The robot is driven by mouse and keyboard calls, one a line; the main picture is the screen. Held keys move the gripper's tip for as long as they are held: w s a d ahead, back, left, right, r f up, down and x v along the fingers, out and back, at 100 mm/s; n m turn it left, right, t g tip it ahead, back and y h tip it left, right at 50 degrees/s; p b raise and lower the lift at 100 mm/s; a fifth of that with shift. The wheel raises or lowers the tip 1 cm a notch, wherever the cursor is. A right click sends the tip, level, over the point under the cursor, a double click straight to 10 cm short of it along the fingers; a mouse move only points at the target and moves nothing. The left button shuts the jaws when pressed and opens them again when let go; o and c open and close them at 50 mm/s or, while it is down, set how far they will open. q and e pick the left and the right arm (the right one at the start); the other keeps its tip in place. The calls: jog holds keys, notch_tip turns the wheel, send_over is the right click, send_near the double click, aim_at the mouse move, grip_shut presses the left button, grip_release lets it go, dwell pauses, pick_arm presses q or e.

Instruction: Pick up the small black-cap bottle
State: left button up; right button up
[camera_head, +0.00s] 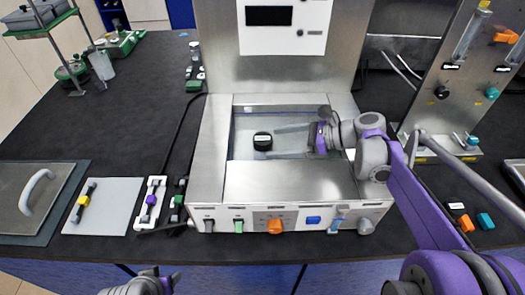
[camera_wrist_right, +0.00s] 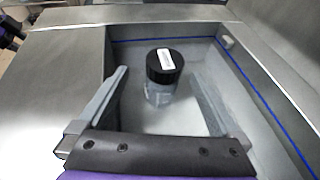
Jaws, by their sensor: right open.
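The small black-cap bottle (camera_head: 262,141) stands upright in the recessed basin of the steel unit. In the wrist view the bottle (camera_wrist_right: 163,92) has a clear body and a white label on its cap. My right gripper (camera_head: 276,142) reaches into the basin from the right, open and empty. In the wrist view its two fingers (camera_wrist_right: 160,80) lie to either side of the bottle, apart from it, with the bottle near the tips. My left gripper (camera_head: 165,280) shows only in part at the bottom edge; its jaws cannot be made out.
A control panel with an orange knob (camera_head: 275,226) is at the unit's front. Grey plates (camera_head: 105,205) and small clamps lie to the left. A steel panel with knobs (camera_head: 455,80) stands at the right.

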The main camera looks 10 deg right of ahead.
aim_at(270, 140)
jog(key=x, duration=0.3)
jog(key=shift+w+f, duration=0.15)
jog(key=shift+w, duration=0.2)
jog(key=x, duration=0.5)
grip_shut()
